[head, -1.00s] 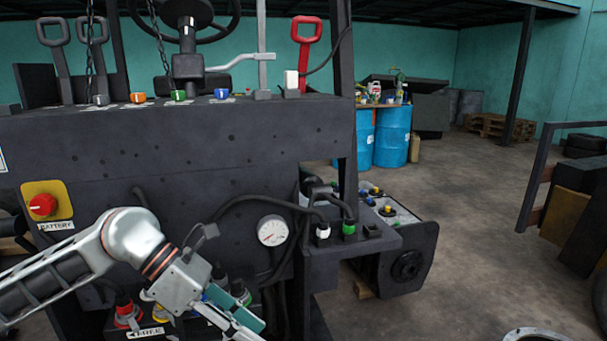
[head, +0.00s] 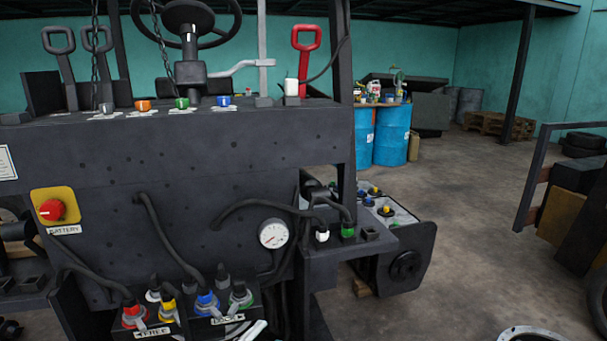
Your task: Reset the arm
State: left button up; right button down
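The task names the arm, and neither gripper can be made out in the head view. A small pale sliver shows at the bottom edge, just right of the lower connector block; I cannot tell whether it is part of my arm. The stripped forklift (head: 200,160) fills the left and middle. Its lower block carries red (head: 135,315), yellow (head: 168,308), blue (head: 207,302) and green-based (head: 240,295) connectors, with labels below. The red battery knob (head: 52,210) sits on a yellow plate at the left. A round gauge (head: 273,234) is at the middle.
Levers, including a red-handled one (head: 306,50), and a steering wheel (head: 188,18) rise above the panel. Hoses hang across its front. Blue drums (head: 391,137) stand behind. The floor (head: 470,230) at the right is mostly open, with a dark frame (head: 535,178) at the far right.

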pick_arm(q)
jog(key=s+a+f+n+g+y, duration=0.2)
jog(key=s+f, duration=0.4)
jog(key=f, duration=0.3)
jog(key=s+a+f+n+g+y, duration=0.1)
jog(key=s+a+f+n+y, duration=0.3)
jog(key=s+a+f+n, duration=0.2)
jog(key=s+a+f+n+g+y+p, duration=0.1)
jog(key=s+a+f+n+y, duration=0.3)
jog(key=f, duration=0.7)
jog(key=shift+s+f+n+g, duration=0.35)
jog(key=shift+s+n+g, duration=0.45)
jog(key=shift+s+n, duration=0.15)
jog(key=shift+a, duration=0.1)
